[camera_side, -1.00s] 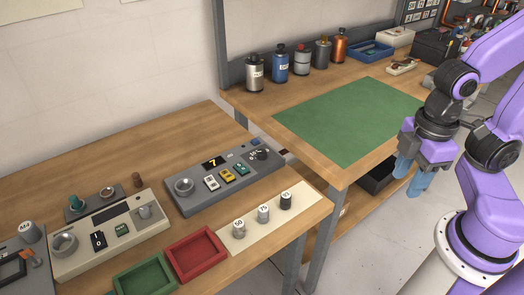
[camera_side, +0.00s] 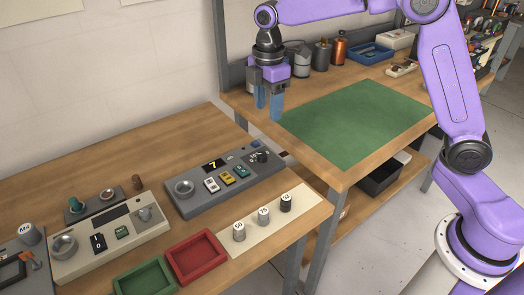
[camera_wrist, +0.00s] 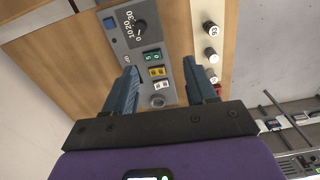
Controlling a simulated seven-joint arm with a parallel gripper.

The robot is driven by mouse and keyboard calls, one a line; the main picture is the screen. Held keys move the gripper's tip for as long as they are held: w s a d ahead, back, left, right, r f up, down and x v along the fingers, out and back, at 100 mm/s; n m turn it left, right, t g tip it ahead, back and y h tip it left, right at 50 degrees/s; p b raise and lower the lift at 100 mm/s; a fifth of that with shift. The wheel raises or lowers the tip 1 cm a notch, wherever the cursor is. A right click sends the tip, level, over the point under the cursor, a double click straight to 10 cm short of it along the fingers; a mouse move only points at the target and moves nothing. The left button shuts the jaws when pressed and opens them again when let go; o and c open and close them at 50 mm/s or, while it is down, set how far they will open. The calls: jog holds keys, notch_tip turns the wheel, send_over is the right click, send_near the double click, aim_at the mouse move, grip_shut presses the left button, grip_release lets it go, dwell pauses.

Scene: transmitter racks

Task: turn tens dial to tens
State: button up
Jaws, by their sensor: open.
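The dial marked in tens (camera_wrist: 140,27) is a dark knob on the grey panel (camera_wrist: 122,48), with 0, 10, 20 and 30 printed around it in the wrist view. It also shows in the side view (camera_side: 260,157) at the panel's right end. Its pointer is too small to read surely. My gripper (camera_side: 269,112) points down with blue fingers, open and empty, above and beyond the panel's right end in the side view. In the wrist view my gripper (camera_wrist: 159,66) has its fingers apart, with the panel lying between and past them. Nothing is touched.
Several numbered cylinders (camera_side: 264,214) stand on a cream strip in front. Bottles (camera_side: 321,54) stand behind the green mat (camera_side: 355,120).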

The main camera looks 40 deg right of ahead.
aim_at(262, 153)
jog(key=w+d+f, duration=0.1)
jog(key=w, duration=0.3)
jog(key=shift+n, duration=0.3)
notch_tip(262, 153, down, 17)
jog(key=shift+w+d+f, duration=0.1)
jog(key=shift+d, duration=0.05)
grip_shut()
